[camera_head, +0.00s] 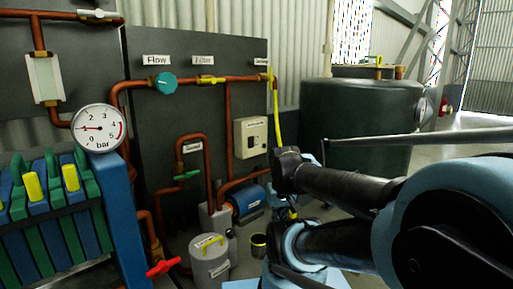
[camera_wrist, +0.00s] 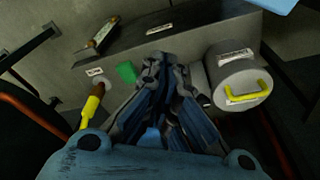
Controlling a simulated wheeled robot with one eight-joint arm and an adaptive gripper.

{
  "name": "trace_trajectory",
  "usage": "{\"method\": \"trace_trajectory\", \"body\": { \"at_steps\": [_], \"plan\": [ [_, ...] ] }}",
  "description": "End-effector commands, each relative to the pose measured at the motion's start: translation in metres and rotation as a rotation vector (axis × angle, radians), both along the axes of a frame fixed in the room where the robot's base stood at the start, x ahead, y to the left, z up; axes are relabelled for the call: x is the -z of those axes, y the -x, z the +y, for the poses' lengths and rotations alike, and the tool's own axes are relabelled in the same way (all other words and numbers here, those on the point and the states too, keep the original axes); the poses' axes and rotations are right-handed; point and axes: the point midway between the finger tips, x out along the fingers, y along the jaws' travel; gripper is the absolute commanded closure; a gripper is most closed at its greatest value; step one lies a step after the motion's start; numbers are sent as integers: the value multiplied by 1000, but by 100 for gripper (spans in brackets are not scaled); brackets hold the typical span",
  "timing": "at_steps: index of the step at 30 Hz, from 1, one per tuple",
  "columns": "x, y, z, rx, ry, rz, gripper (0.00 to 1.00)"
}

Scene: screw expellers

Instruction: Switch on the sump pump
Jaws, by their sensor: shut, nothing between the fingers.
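No part carries a label that I can read as the sump pump. In the head view, a beige box (camera_head: 250,137) with a small dark window and label is fixed to the dark panel. A blue motor-like cylinder (camera_head: 245,200) lies below it, and a grey lidded pot (camera_head: 209,260) with a yellow handle stands in front. The wrist view shows a similar grey cylinder (camera_wrist: 237,78) with a label and yellow handle, right of my gripper (camera_wrist: 166,66). My gripper is shut and empty, its fingers together. A green part (camera_wrist: 126,72) is just left of the fingers. Contact cannot be told.
Copper pipes carry a teal Flow valve (camera_head: 166,83), a yellow Filter valve (camera_head: 207,79), a green valve (camera_head: 187,175) and a red valve (camera_head: 163,267). A pressure gauge (camera_head: 98,128) stands left. A dark tank (camera_head: 360,120) stands behind my arm. Open floor lies far right.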

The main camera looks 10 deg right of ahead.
Motion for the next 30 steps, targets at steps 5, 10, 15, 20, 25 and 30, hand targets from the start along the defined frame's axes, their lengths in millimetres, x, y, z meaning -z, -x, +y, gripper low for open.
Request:
{"method": "trace_trajectory", "body": {
  "at_steps": [5, 10, 15, 20, 25, 30],
  "plan": [
    [-3, 4, 0, 5, -2, -7, 100],
    [-19, -6, 4, 108, -44, -20, 100],
    [-50, -42, 10, 378, -153, -32, 100],
    [-82, -86, 13, 680, -282, -33, 100],
    [-112, -136, 12, 1000, -420, -17, 100],
    [-139, -188, 5, 1319, -564, 18, 100]
  ]
}}
